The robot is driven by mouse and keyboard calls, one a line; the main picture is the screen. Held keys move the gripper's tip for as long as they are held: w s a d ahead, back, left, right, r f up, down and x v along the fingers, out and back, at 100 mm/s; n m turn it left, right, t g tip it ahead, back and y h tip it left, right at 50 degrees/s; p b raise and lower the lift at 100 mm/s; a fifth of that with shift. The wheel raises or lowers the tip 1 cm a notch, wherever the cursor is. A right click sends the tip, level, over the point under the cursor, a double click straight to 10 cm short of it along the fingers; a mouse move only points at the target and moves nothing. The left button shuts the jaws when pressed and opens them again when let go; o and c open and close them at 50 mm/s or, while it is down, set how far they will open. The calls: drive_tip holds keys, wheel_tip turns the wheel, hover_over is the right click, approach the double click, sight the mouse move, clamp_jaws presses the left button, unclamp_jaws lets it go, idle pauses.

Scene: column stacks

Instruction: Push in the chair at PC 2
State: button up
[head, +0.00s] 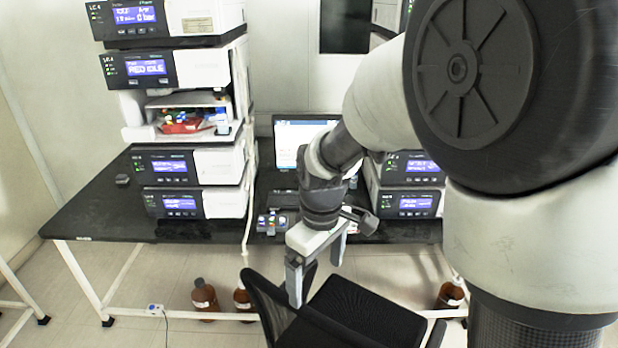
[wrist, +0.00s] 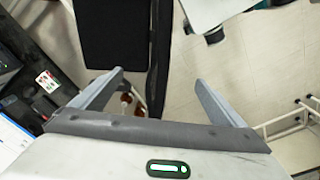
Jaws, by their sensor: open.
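A black chair stands in front of the lab bench, low in the head view. Its seat (head: 350,315) is on the right and its mesh backrest (head: 262,300) is on the left. In the wrist view the seat (wrist: 110,40) and the narrow backrest edge (wrist: 161,45) show at the top. My gripper (head: 316,268) is open and empty, pointing down above the chair near the backrest. In the wrist view my gripper (wrist: 160,78) has its fingers spread wide; contact with the chair cannot be told. A lit computer screen (head: 300,133) stands on the bench; no PC 2 label is readable.
Instrument stacks stand on the black bench (head: 90,205), left (head: 190,165) and right (head: 405,195) of the screen. Brown bottles (head: 204,298) stand on the floor below, with another bottle (head: 450,295) at the right. White bench legs (head: 85,280) border this space. My arm hides much of the right side.

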sight(311, 310)
drive_tip(key=f, duration=0.1)
drive_tip(key=a+f, duration=0.1)
drive_tip(key=f+n, duration=0.1)
drive_tip(key=shift+w+a+f+g, duration=0.15)
drive_tip(key=shift+w+g, duration=0.1)
drive_tip(key=shift+g, duration=0.05)
wheel_tip(311, 310, down, 12)
drive_tip(key=b, duration=0.9)
drive_tip(key=shift+f, duration=0.1)
